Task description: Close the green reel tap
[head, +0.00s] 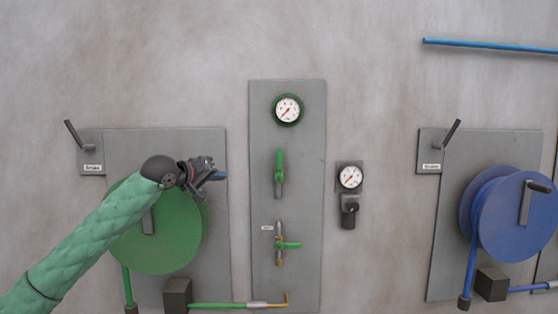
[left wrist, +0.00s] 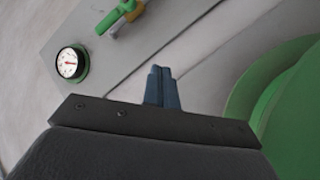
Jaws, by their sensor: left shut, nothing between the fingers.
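The grey centre panel carries two green-handled taps. The upper tap (head: 279,168) has its handle upright, in line with its body. The lower tap (head: 283,245) has its handle pointing sideways to the right, across its upright pipe. I cannot tell which one is the green reel tap. The green reel (head: 165,240) hangs on the left panel. My left gripper (head: 219,175) is shut and empty in front of the reel's upper right, left of the taps and apart from them. The left wrist view shows its blue fingers (left wrist: 161,88) together and a green tap handle (left wrist: 118,14). My right gripper is out of view.
A green-rimmed gauge (head: 289,109) sits above the taps, and a small gauge (head: 350,177) with a black knob (head: 349,211) is to their right. A blue reel (head: 510,213) hangs far right. A green pipe (head: 222,305) runs low. The space between gripper and taps looks clear.

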